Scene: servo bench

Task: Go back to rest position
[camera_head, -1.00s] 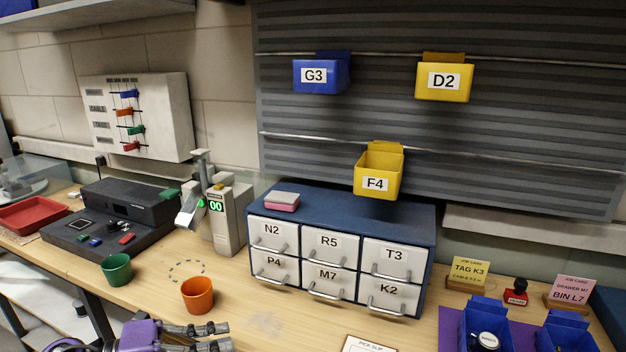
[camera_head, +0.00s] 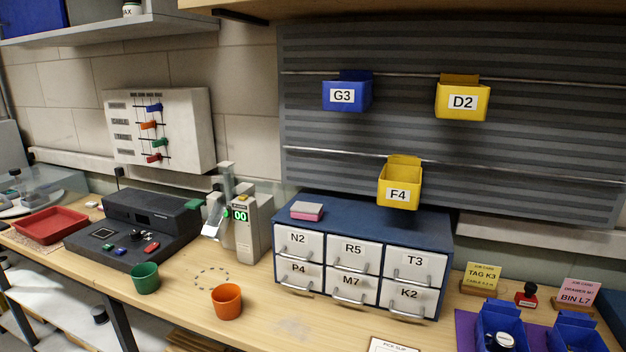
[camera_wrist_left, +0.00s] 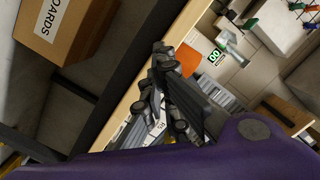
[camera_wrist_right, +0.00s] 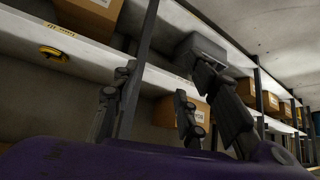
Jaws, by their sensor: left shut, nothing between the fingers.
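My left gripper (camera_wrist_left: 160,80) shows in the left wrist view with its dark fingers together and nothing between them. It is beside the wooden bench edge (camera_wrist_left: 128,100) in that picture, and its height over the bench I cannot tell. My right gripper (camera_wrist_right: 148,112) shows in the right wrist view with its fingers apart and empty, facing shelves with boxes. Neither gripper is in the head view. On the bench stand an orange cup (camera_head: 227,302), a green cup (camera_head: 146,278) and a drawer cabinet (camera_head: 365,224).
A black device (camera_head: 135,228), a red tray (camera_head: 50,225) and a grey unit with a green display (camera_head: 252,228) stand on the bench. Bins hang on rails above. A cardboard box (camera_wrist_left: 68,28) is low beside the bench. Shelving (camera_wrist_right: 60,42) is near the right gripper.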

